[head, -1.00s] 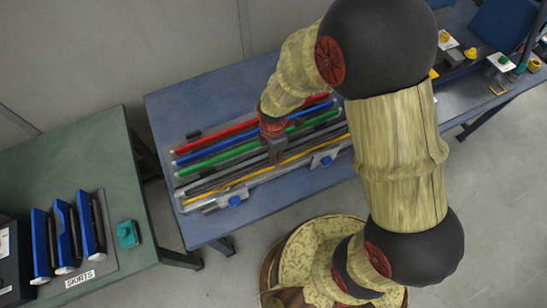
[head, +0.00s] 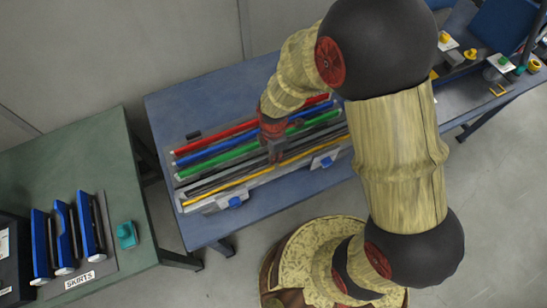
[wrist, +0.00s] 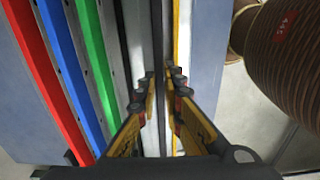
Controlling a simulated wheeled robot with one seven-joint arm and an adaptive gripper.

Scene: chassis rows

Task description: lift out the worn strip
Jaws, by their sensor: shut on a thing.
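A thin dark strip (wrist: 158,60) runs lengthwise between my fingers in the wrist view. My gripper (wrist: 158,92) is shut on this strip; the exact contact at the fingertips is hard to see. In the head view my gripper (head: 275,152) is over the middle of the row of strips, and the arm covers part of them. The dark strip (head: 208,188) lies between the green strip (head: 230,156) and the yellow strip (head: 240,180). I cannot tell whether it is clear of its bed. Its wear is too small to make out.
A blue strip (head: 210,150) and a red strip (head: 215,135) lie beyond the green one. Two clamps with blue knobs (head: 235,202) (head: 326,162) sit at the near edge. A green table (head: 85,150) at left holds blue parts and a "SKIRTS" label (head: 79,280).

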